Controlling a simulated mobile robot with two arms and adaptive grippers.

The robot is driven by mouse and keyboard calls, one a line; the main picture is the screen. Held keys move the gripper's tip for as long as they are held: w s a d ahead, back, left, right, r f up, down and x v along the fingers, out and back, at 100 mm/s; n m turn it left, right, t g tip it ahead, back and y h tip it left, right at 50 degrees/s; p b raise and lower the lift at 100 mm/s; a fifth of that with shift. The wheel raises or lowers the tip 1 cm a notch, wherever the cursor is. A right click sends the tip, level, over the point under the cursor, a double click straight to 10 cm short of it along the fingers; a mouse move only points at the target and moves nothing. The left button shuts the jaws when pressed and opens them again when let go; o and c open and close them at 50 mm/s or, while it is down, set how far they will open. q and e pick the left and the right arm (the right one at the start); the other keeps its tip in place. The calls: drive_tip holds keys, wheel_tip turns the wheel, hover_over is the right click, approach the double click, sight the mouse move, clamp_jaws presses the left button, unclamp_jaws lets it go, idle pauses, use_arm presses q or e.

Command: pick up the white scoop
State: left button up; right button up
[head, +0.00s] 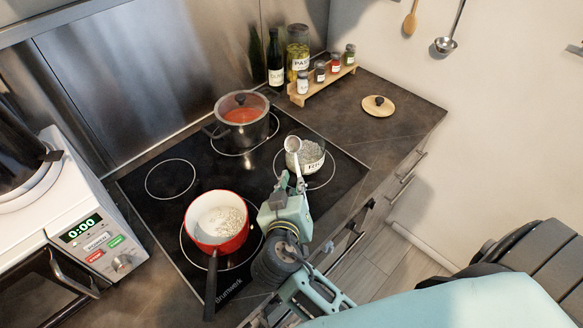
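The white scoop (293,146) shows its round cup at the left rim of a glass container (312,160) with pale contents and a label. Its handle runs down toward my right gripper (298,184). The gripper's fingers appear closed around the lower end of the handle, though the small size hides the exact contact. Whether the cup touches the container's rim is not clear. My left gripper is not in view.
A red pot (232,243) with white grains and a dark handle stands on the black cooktop (140,190). A pot of red sauce (262,128) stands behind. A spice rack (327,86), bottles and a wooden lid (378,105) are on the counter. A microwave (75,240) is left.

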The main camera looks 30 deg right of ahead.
sight(298, 169)
drive_tip(key=p+x, duration=0.1)
drive_tip(key=x, duration=0.1)
drive_tip(key=p+x, duration=0.1)
drive_tip(key=x, duration=0.1)
drive_tip(key=p+x, duration=0.1)
drive_tip(key=x, duration=0.1)
drive_tip(key=shift+w+d+r, duration=0.15)
drive_tip(key=shift+w+d, duration=0.05)
drive_tip(key=shift+w, duration=0.05)
drive_tip(key=shift+w+d+f, duration=0.2)
drive_tip(key=shift+w+f, duration=0.05)
clamp_jaws()
drive_tip(key=shift+r+b, duration=0.3)
drive_tip(key=shift+r, duration=0.45)
wheel_tip(298, 169, up, 3)
drive_tip(key=shift+f+b, duration=0.15)
drive_tip(key=shift+b, duration=0.25)
drive_tip(key=s+d+r+b, duration=0.2)
drive_tip(key=s+d+r, duration=0.4)
drive_tip(key=s, duration=0.3)
drive_tip(key=shift+d+r, duration=0.4)
drive_tip(key=shift+d, duration=0.3)
